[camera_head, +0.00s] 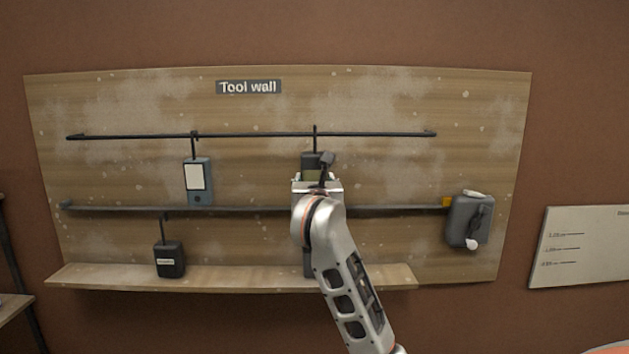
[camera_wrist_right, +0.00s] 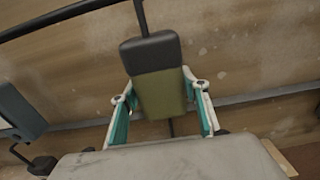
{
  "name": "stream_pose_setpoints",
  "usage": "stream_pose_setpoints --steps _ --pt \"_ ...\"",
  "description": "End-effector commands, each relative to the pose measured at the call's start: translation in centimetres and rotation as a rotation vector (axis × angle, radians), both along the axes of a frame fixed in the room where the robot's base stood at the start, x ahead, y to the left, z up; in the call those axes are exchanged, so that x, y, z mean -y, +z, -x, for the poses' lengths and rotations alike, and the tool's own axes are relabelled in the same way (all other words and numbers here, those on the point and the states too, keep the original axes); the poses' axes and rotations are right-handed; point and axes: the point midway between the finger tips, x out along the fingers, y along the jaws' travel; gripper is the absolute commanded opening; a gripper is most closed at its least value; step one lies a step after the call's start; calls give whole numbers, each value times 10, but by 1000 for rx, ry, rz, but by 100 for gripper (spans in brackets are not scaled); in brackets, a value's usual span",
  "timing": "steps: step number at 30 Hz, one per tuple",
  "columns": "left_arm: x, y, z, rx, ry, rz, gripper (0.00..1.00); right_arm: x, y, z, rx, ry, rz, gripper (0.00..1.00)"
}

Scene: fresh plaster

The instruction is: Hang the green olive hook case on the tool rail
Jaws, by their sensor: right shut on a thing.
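The green olive hook case (camera_wrist_right: 158,92), olive below with a dark grey top, is between the fingers of my right gripper (camera_wrist_right: 161,105), which is shut on it. In the head view the case (camera_head: 312,161) is upright before the board, partly hidden by my right gripper (camera_head: 318,181). Its thin dark stem rises to the upper rail (camera_head: 255,134) of the tool wall and crosses it. I cannot tell whether the hook rests on the rail or is just in front. The stem's top is out of the right wrist view. My left gripper is not in view.
A blue-grey case (camera_head: 198,190) hangs from the upper rail at left. A black case (camera_head: 169,261) hangs from the lower rail (camera_head: 250,209). A grey case (camera_head: 463,222) is at that rail's right end. A ledge (camera_head: 105,275) runs below. The upper rail is free right of the stem.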

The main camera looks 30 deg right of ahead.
Motion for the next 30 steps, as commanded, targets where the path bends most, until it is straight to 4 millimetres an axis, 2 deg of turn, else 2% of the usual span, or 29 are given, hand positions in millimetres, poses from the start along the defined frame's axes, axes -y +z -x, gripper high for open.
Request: stream_pose_setpoints --steps 11,12,14,25,30 --pt "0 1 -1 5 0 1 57 0 -2 0 2 0 1 19" --pt "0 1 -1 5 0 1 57 0 -2 0 2 0 1 47" --pt "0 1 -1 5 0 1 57 0 -2 0 2 0 1 63" --pt "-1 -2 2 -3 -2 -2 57 -1 -3 1 0 1 -1 64" --pt "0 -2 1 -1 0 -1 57 -10 -3 14 1 3 -2 64"
